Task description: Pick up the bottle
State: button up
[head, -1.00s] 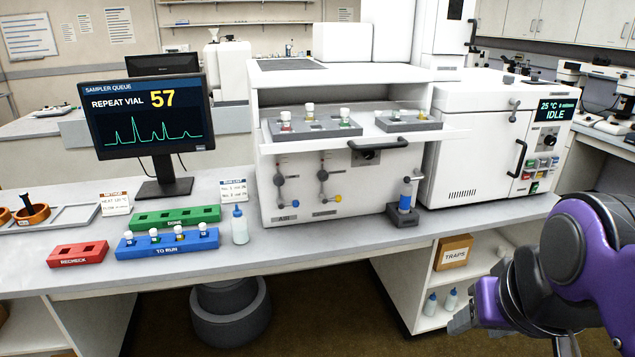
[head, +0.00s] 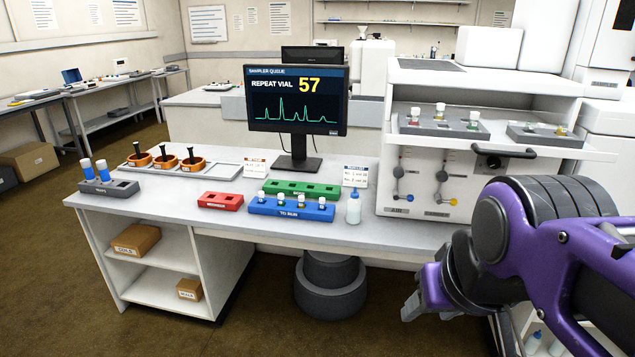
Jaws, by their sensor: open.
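A small white bottle (head: 353,208) with a blue cap stands upright on the bench top, just right of the blue vial rack. Two more bottles, partly hidden by my arm, show low at the right, one of them here (head: 533,342). My gripper (head: 410,308) is open, in front of the bench and below its top, to the right of and nearer than the upright bottle. It is apart from the bottles, and its fingers are small and partly hidden behind the wrist.
Left of the bottle are a blue rack (head: 291,210) with several vials, a green rack (head: 302,188) and a red rack (head: 220,201). The monitor (head: 296,100) stands behind. A white instrument (head: 440,165) with an overhanging shelf is at the right. Bare bench lies in front of the bottle.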

aim_at(355, 204)
jog(key=z, duration=1)
jog(key=u, duration=0.55)
jog(key=i+u, duration=0.15)
jog(key=u, duration=0.25)
jog(key=i+u, duration=0.1)
jog(key=u, duration=0.3)
jog(key=i+l+u, duration=0.1)
jog(key=u, duration=0.3)
jog(key=i+l+u, duration=0.5)
jog(key=i+l, duration=0.1)
jog(key=l, duration=0.05)
